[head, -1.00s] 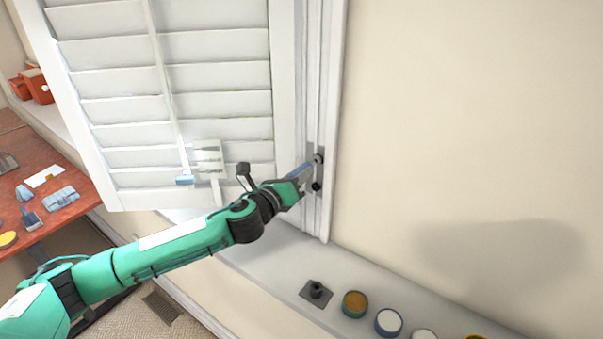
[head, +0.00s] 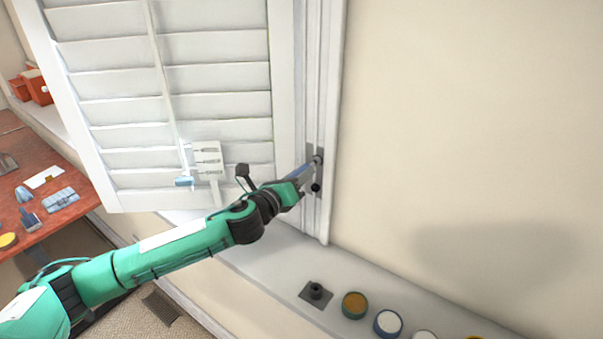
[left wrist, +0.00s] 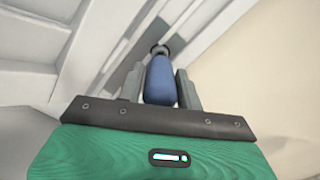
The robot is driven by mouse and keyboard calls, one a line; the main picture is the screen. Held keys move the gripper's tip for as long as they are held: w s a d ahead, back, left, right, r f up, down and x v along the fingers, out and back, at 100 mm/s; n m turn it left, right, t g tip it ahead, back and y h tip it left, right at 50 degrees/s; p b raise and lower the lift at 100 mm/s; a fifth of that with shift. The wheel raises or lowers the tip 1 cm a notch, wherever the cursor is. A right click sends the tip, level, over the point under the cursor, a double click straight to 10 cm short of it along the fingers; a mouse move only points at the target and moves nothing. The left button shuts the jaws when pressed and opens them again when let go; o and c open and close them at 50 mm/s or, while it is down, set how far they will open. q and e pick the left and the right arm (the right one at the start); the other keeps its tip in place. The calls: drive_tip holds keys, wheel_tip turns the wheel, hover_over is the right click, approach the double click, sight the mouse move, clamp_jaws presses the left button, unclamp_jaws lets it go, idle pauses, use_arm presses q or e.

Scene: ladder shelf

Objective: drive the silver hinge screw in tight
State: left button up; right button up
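My left gripper (head: 296,186) is shut on a blue-handled driver (head: 302,171) in front of the hinge. The blue handle (left wrist: 160,82) shows between the two fingers in the left wrist view. The driver points up and right to the upper round screw head on the grey hinge plate (head: 320,176), at the right edge of the shutter frame. Its tip meets or nearly meets that head; contact is too small to tell. A black screw head (head: 316,187) sits lower on the plate. The silver screw's colour and depth cannot be made out. My right gripper is not in view.
The white louvred shutter (head: 215,50) stands close left of my arm. Below, the pale sill (head: 265,253) holds a dark pegged plate (head: 315,293) and several round tubs, including an amber-topped one (head: 354,304). A red-brown bench (head: 75,205) with small parts is at left.

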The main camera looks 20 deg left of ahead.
use_arm(q)
clamp_jaws()
drive_tip(key=shift+v, duration=0.8)
idle(0.8)
drive_tip(key=v, duration=0.8)
drive_tip(key=shift+s, duration=0.4)
idle(0.3)
drive_tip(key=shift+a, duration=0.1)
